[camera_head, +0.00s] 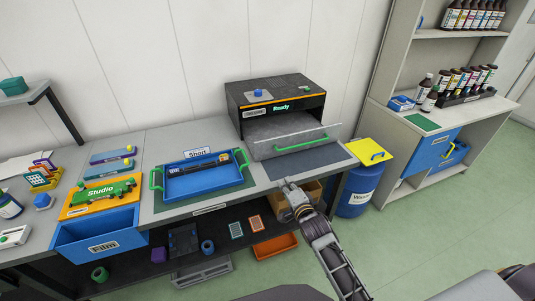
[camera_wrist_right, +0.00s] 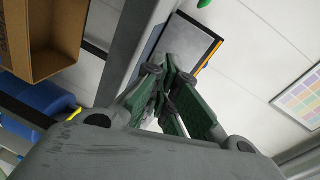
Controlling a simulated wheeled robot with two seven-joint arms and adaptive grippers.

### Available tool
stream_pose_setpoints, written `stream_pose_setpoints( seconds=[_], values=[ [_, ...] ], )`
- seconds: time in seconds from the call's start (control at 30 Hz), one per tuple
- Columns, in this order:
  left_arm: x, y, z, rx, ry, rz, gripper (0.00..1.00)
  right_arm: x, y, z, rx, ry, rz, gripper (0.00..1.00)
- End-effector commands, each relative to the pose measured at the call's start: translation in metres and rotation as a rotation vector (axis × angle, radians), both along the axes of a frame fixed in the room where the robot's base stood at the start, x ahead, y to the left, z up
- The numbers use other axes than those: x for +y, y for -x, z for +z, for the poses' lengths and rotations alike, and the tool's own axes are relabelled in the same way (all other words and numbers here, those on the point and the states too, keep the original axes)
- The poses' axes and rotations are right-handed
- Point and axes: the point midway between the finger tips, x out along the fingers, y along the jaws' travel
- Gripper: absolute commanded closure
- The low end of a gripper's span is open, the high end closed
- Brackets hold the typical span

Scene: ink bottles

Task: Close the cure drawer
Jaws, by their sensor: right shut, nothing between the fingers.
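The cure unit (camera_head: 275,92) is a black box with a green "Ready" display, at the back right of the bench. Its grey drawer (camera_head: 280,128) stands pulled out, with a pale front panel and a green handle (camera_head: 301,143). My right gripper (camera_head: 289,184) is shut and empty, in front of and below the drawer front, apart from the handle. My left gripper is not in view.
A blue tray (camera_head: 172,189) with green handles stands left of the drawer. A blue "Film" drawer (camera_head: 100,236) hangs open at the bench's left. A cardboard box (camera_head: 277,203) sits below the bench, near my right gripper. A blue barrel (camera_head: 355,198) with a yellow lid stands to the right.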

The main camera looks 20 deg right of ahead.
Motion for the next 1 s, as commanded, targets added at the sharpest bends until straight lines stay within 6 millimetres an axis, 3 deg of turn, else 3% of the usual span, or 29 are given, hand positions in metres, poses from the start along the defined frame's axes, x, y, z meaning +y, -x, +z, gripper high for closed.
stream_pose_setpoints(
  seconds=[0.4, 1.0],
  values=[
    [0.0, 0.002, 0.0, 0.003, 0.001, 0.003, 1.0, 0.003, -0.016, 0.019, -0.136, -0.208, 0.015, 1.0],
    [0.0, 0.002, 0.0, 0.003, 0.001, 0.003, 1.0, 0.004, -0.021, 0.02, -0.14, -0.216, 0.017, 1.0]
  ],
)
